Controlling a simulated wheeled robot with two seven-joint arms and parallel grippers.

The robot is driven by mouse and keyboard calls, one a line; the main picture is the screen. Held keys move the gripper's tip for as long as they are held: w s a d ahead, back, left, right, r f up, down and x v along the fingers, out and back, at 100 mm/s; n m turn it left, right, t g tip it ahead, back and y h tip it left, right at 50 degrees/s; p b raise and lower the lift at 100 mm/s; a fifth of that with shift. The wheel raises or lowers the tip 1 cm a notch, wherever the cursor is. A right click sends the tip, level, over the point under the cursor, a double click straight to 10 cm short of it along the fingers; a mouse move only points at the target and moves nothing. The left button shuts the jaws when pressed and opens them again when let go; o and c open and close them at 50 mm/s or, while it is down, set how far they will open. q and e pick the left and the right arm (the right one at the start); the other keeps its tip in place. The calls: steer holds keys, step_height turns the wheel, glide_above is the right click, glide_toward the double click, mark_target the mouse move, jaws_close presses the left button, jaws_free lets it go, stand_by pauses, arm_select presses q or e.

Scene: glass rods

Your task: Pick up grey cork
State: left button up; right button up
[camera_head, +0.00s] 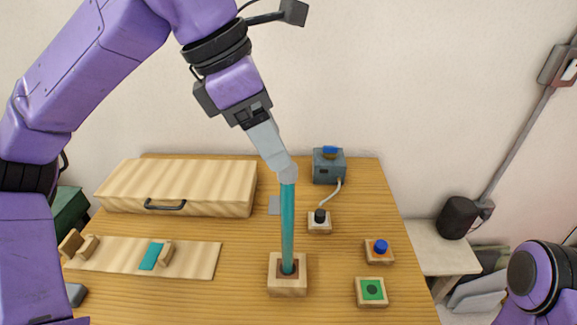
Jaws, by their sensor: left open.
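A small dark grey, nearly black cork (320,215) stands on a small wooden block (319,227) right of the table's middle. No other grey cork is plain to see. My left gripper (287,173) points down at the top of a teal rod (288,225), up and left of the cork in the picture. The gripper is open; its near side hides the space between its fingers, so I cannot tell whether it surrounds the rod's top. The rod stands upright in a wooden block (287,288). My right arm shows at the lower right edge, its gripper out of view.
A grey box with a blue top (328,167) stands behind the cork, with a pale cable to its block. A blue cork (380,246) and a green-topped block (371,291) are at right. A wooden case (180,182) and a board (200,258) lie at left.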

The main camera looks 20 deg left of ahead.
arm_select(q)
steer(key=x, duration=0.2)
steer(key=p+x, duration=0.1)
steer(key=x, duration=0.2)
steer(key=shift+w+f, duration=0.25)
steer(key=shift+w, duration=0.05)
steer(key=shift+d+f, duration=0.2)
steer(key=shift+f, duration=0.3)
steer(key=c, duration=1.1)
steer(key=shift+r, duration=0.6)
steer(key=s+d+r+b, duration=0.1)
steer(key=s+d+r, duration=0.2)
steer(key=s+r, duration=0.3)
steer(key=s+d+r+b, duration=0.2)
steer(key=s+r, duration=0.4)
steer(key=s, duration=0.1)
steer(key=shift+d, duration=0.35)
